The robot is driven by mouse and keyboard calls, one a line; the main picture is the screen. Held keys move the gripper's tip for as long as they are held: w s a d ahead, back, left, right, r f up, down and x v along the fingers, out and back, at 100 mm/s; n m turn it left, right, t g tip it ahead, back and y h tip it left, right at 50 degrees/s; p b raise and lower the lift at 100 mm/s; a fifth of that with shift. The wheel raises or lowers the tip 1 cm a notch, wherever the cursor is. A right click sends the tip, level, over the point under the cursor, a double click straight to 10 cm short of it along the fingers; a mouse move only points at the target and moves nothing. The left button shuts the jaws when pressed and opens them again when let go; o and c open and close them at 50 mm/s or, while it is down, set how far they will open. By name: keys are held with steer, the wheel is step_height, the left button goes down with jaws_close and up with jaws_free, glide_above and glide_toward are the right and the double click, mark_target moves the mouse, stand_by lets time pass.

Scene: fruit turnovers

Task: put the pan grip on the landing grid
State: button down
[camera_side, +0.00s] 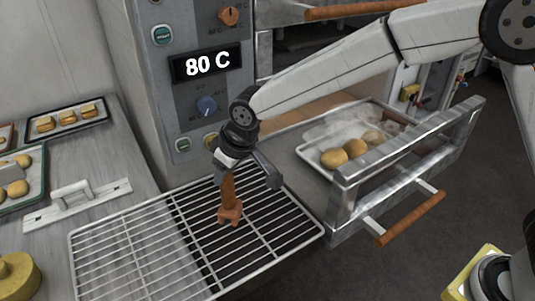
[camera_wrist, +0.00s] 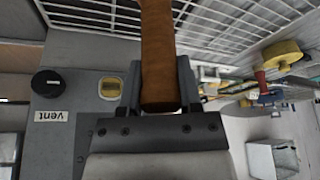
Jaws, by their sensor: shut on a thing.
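The pan grip (camera_side: 229,190) is an orange-brown piece with a wider lower end. My gripper (camera_side: 230,169) is shut on its upper part and holds it upright, wide end down. The landing grid (camera_side: 125,250) is a metal wire rack in the lower middle of the side view. The pan grip's lower end shows over the grid's right half; I cannot tell whether it touches the wires. In the wrist view the pan grip (camera_wrist: 158,50) runs up between the jaws (camera_wrist: 158,92), and the grid's wires (camera_wrist: 225,22) show behind it.
The oven panel (camera_side: 190,80) reading 80 C stands behind the grid. To the right, a tray (camera_side: 308,152) of round buns sits behind an open drawer front (camera_side: 345,190) with a wooden handle (camera_side: 410,218). Pastry trays (camera_side: 66,132) lie at left. The grid's left half is clear.

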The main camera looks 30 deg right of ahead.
mark_target(225, 184)
steer(key=shift+s+d+x, duration=0.1)
steer(key=shift+s+x, duration=0.1)
steer(key=shift+x, duration=0.7)
steer(key=shift+s+d+x, duration=0.1)
steer(key=shift+s+x, duration=0.05)
steer(key=shift+x, duration=0.7)
steer(key=shift+f, duration=0.35)
steer(key=shift+c, duration=1.4)
jaws_free()
steer(key=v, duration=1.2)
steer(key=shift+r, duration=0.15)
